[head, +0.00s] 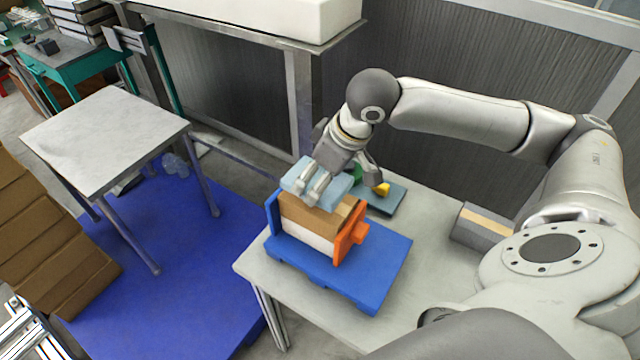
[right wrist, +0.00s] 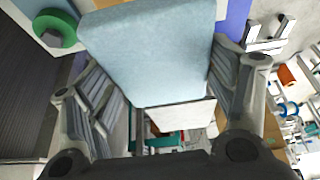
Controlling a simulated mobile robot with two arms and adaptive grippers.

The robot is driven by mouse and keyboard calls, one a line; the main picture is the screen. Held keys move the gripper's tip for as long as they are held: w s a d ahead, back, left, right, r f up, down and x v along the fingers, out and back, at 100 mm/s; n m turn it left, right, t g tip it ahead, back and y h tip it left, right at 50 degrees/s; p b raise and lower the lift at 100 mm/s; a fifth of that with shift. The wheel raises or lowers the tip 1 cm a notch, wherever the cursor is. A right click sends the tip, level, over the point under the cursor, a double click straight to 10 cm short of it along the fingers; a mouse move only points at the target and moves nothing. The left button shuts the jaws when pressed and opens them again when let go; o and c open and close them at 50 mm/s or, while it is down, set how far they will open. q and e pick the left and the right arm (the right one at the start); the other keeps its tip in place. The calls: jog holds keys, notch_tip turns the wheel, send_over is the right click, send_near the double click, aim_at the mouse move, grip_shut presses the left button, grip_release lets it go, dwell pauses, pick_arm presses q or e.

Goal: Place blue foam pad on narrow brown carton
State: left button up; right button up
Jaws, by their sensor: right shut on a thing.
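The light blue foam pad (head: 297,180) is held in my right gripper (head: 338,184), whose fingers lie on either side of it. In the right wrist view the pad (right wrist: 150,50) fills the upper middle between the gripper's two fingers (right wrist: 165,95). In the head view the pad is over a brown carton (head: 310,217), partly covering its top; I cannot tell whether they touch. The carton sits above a white block (head: 300,237), between a blue upright (head: 272,212) and an orange bracket (head: 350,236). My left gripper is out of view.
These stand on a blue pallet (head: 385,265) on a pale table (head: 440,225). A dark tray with a yellow piece (head: 382,189) lies behind, and a grey box with a tan stripe (head: 482,226) at right. A separate white-topped table (head: 105,135) stands at left.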

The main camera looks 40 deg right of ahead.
jog(key=shift+w+d+f, duration=0.1)
jog(key=shift+f, duration=0.15)
jog(key=shift+w+d+f, duration=0.1)
jog(key=shift+w+f, duration=0.05)
jog(key=shift+f, duration=0.8)
jog(key=shift+w+d+f, duration=0.1)
jog(key=shift+f, duration=0.8)
jog(key=shift+f, duration=0.1)
jog(key=o, duration=0.8)
jog(key=shift+o, duration=0.2)
jog(key=shift+r, duration=0.2)
jog(key=v, duration=1.2)
jog(key=shift+s+f, duration=0.1)
jog(key=shift+f, duration=0.1)
